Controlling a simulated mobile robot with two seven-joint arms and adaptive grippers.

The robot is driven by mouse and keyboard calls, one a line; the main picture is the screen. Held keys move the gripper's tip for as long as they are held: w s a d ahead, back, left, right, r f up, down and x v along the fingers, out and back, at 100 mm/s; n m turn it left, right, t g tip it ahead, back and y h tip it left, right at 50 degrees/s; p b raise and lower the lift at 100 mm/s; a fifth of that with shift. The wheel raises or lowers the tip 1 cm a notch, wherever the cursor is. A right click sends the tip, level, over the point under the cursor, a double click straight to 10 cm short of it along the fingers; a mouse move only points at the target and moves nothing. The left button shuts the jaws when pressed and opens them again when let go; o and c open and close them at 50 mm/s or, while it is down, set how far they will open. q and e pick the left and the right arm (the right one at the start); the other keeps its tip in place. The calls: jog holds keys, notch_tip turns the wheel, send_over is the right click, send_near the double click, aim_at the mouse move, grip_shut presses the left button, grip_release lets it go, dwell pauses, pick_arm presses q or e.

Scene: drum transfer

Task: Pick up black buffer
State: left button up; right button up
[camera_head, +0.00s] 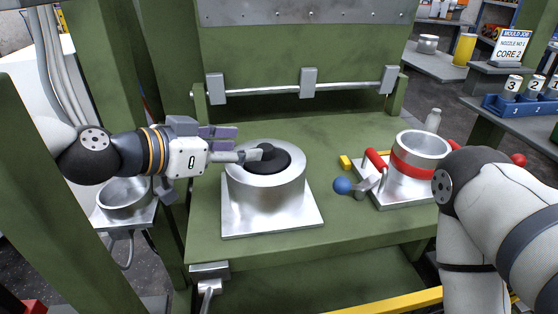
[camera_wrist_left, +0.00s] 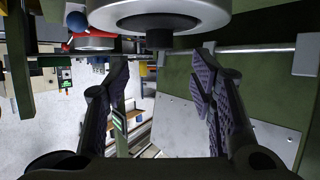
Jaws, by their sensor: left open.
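The black buffer (camera_head: 268,161), a dark disc with a knob on top, sits on the silver cylinder (camera_head: 266,192). The cylinder stands on a square metal plate on the green bench. In the left wrist view, which appears upside down, the buffer's knob (camera_wrist_left: 160,39) shows near the top, below the silver cylinder (camera_wrist_left: 185,20). My left gripper (camera_head: 236,144) reaches in from the left, beside the knob. In the wrist view my left gripper (camera_wrist_left: 162,66) has its fingers spread apart with nothing between them, the knob beyond the tips. My right gripper is out of view.
A silver pot with a red band (camera_head: 417,160) and a blue ball handle (camera_head: 342,186) stand to the right on the bench (camera_head: 335,230). A horizontal rail (camera_head: 260,93) crosses behind. A metal bowl (camera_head: 122,203) is at the left. A blue rack (camera_head: 505,104) is at far right.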

aim_at(264, 147)
pick_arm(q)
jog(key=x, duration=0.5)
jog(key=shift+w+d+f, duration=0.1)
jog(key=shift+w+f, duration=0.05)
jog(key=shift+f, duration=0.25)
jog(key=shift+r, duration=0.1)
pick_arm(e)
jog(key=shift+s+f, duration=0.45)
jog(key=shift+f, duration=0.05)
pick_arm(q)
grip_shut()
